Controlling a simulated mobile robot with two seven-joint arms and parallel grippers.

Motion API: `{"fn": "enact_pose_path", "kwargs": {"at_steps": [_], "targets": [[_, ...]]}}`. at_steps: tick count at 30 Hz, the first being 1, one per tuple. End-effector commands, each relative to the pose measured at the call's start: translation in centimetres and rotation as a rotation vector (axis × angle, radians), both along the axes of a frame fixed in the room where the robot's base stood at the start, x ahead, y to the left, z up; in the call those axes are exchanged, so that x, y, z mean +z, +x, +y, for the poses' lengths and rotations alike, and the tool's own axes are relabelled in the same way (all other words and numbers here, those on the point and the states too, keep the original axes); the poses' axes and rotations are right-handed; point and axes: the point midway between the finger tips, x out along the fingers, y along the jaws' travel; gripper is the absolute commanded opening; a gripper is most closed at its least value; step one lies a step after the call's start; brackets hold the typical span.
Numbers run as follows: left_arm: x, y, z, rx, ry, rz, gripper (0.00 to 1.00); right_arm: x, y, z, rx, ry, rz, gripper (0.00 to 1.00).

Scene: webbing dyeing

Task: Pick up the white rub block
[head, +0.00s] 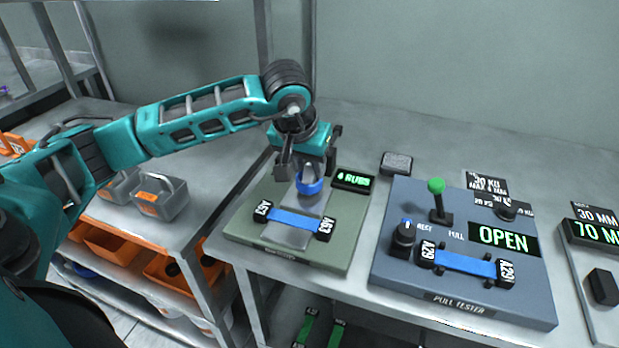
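The white rub block (309,175) shows as a small pale piece with a blue band around its lower part. It is on the grey strip of the green-grey rub tester (247,222), just behind a blue webbing sample (294,221). My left gripper (308,166) points down over the block, one finger on either side. The fingers are spread, and a gap shows between the left finger and the block. The gripper hides the block's upper part. My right gripper is not in view.
A small display (353,180) reading "RUBS" stands right of the block. Further right is the blue-grey pull tester (400,271) with a green-knobbed lever (437,198) and another blue webbing sample (465,263). A dark pad (396,162) lies behind. Grey bins (160,196) stand at left.

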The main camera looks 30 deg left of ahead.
Motion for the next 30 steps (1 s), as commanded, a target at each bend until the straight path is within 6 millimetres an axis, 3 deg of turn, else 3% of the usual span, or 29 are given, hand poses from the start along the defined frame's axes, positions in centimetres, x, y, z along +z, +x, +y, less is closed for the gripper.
{"fn": "enact_pose_path", "kwargs": {"at_steps": [11, 23, 30], "targets": [[0.0, 0.0, 0.0, 0.0, 0.0, 0.0, 0.0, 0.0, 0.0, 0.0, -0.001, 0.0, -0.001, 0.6], [0.4, 0.0, 0.0, 0.001, 0.0, -0.002, 0.0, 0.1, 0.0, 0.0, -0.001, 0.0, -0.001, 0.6], [3.2, 0.1, 0.0, 0.001, 0.0, -0.006, 0.0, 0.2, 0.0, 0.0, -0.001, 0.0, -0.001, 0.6]]}}
